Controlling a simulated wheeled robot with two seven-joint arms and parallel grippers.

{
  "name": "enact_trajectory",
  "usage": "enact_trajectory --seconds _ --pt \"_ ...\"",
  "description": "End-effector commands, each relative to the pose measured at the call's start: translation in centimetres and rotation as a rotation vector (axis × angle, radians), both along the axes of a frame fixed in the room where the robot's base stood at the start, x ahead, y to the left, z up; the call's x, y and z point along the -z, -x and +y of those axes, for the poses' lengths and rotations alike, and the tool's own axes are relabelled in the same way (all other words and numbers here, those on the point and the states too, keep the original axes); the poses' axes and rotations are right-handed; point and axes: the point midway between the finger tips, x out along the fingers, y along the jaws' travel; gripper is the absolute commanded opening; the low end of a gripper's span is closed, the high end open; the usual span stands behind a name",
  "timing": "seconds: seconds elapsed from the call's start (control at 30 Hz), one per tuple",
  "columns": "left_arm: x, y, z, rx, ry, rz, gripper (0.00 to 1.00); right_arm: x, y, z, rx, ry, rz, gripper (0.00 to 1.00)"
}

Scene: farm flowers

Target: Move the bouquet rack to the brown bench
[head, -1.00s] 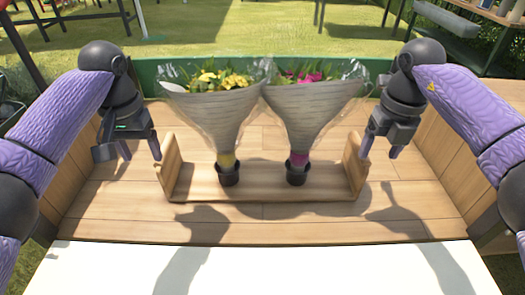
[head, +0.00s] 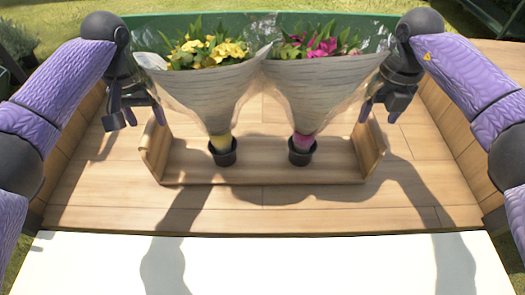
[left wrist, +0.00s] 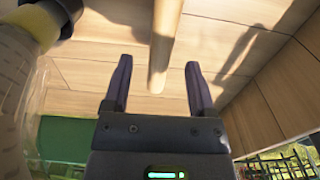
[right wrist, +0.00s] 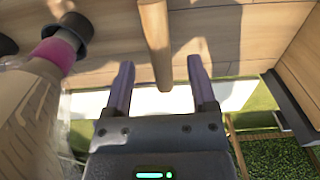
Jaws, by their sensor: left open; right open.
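The bouquet rack (head: 262,172) is a low wooden tray with two raised end boards, standing on a wooden plank surface. It holds two paper-wrapped bouquets upright in black cups, one yellow (head: 208,85) and one pink (head: 315,85). My left gripper (head: 138,118) is open by the left end board (head: 154,146). In the left wrist view that board's end (left wrist: 160,75) lies between and beyond the fingertips. My right gripper (head: 378,112) is open by the right end board (head: 369,146). In the right wrist view that board (right wrist: 155,40) lies between and beyond the fingertips. Neither gripper visibly touches the rack.
The plank surface has wooden side walls left and right (head: 455,120) and a green back panel (head: 255,25). A white surface (head: 260,265) lies in front. Bare planks (head: 100,195) surround the rack. Grass lies beyond.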

Motion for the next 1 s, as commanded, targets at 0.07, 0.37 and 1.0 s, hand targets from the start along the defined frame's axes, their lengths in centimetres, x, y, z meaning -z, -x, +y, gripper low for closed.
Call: enact_trajectory --seconds 0.07,0.37,1.0 --pt "1.5 0.0 0.0 -0.001 -0.001 0.003 0.72 1.5 0.0 0.0 0.0 0.0 0.003 0.73" --pt "4.6 0.0 0.0 -0.001 0.0 0.001 0.72 4.6 0.0 0.0 0.0 -0.001 0.0 0.73" --pt "4.8 0.0 0.0 -0.001 0.0 -0.001 0.0 4.8 0.0 0.0 0.0 0.0 0.0 0.01"
